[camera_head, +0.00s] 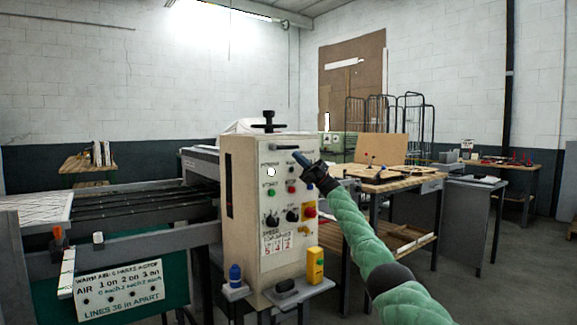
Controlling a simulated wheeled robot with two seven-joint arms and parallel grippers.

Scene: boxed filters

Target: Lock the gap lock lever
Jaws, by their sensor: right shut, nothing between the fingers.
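A cream control box (254,254) stands in the middle, with labelled buttons and dark knobs on its front. A black screw with a crossbar handle (268,123) rises from its top. An orange-tipped handle (57,238) stands at the machine's left front. No readable label shows which part is the gap lock lever. My right arm, in a green sleeve, comes up from the lower right. My right gripper (303,162) is shut and empty in front of the box's upper right face. I cannot tell whether it touches the box. My left gripper is not in view.
A blue bottle (235,276) and a yellow device (315,265) stand on small shelves below the box. The machine's rails (135,206) run left. Wooden workbenches (390,182) and a grey cabinet (466,215) stand behind on the right.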

